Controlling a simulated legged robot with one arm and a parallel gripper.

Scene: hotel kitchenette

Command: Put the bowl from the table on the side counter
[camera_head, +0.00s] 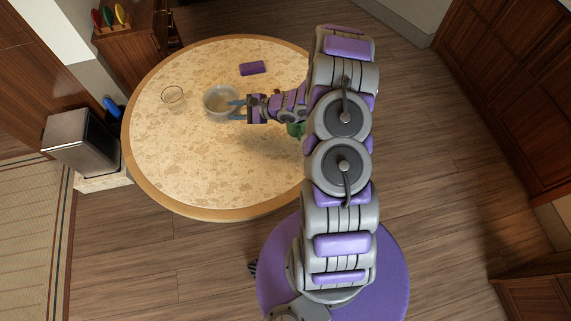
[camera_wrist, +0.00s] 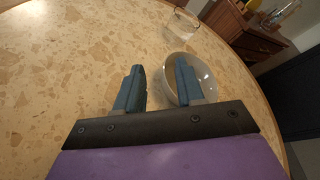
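A pale, translucent bowl (camera_head: 219,103) stands upright on the round table (camera_head: 165,170), left of my gripper (camera_head: 238,110). In the wrist view the bowl (camera_wrist: 190,68) is at the upper right. My gripper (camera_wrist: 158,85) is open, its two blue fingers spread apart. The right finger overlaps the bowl's near part in the picture, and the left finger is to the left of the bowl. I cannot tell whether a finger touches the bowl. The rim between the fingers is partly hidden.
A clear glass (camera_head: 173,97) stands left of the bowl, and a purple block (camera_head: 253,68) lies behind it. A green object (camera_head: 296,130) is partly hidden by my arm. A small wooden cabinet (camera_head: 135,45) holds colored utensils (camera_head: 108,16). A metal box (camera_head: 80,138) stands at left.

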